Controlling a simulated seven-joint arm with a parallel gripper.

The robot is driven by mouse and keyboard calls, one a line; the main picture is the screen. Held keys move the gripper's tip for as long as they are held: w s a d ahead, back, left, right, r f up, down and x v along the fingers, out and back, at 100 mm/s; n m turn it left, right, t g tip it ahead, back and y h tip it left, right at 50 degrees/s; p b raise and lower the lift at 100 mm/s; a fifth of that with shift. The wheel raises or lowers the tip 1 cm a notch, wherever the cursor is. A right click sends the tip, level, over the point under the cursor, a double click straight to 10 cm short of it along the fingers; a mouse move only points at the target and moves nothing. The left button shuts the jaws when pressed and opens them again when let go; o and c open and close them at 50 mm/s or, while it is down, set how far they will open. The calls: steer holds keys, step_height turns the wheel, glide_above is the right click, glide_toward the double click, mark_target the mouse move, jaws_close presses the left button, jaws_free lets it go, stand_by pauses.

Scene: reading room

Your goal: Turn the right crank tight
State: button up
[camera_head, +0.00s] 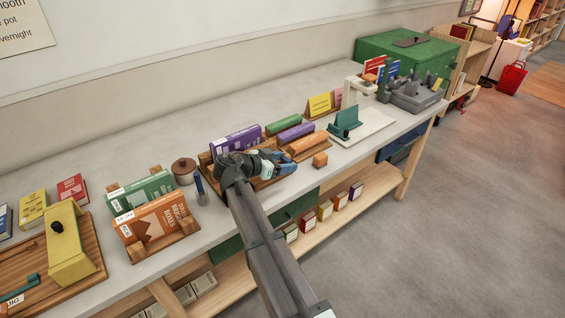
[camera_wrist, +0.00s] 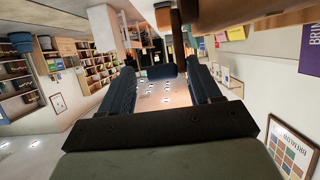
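My gripper (camera_head: 283,165) is at the front of a wooden press-like rack (camera_head: 205,158) on the bench, beside a purple book (camera_head: 236,141). In the wrist view, my gripper's two dark blue fingers (camera_wrist: 163,80) stand wide apart. In the head view, my gripper and arm hide that part of the rack.
An orange book (camera_head: 157,225) in a wooden stand, a brown lidded pot (camera_head: 184,170) and a blue marker-like item (camera_head: 201,188) stand left of my gripper. A white-based stand (camera_head: 362,126) is farther right.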

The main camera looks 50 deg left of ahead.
steer(key=shift+a+r, duration=0.1)
steer(key=shift+r, duration=0.4)
step_height(320, 180, up, 9)
stand_by(0.4)
steer(key=shift+c, duration=0.3)
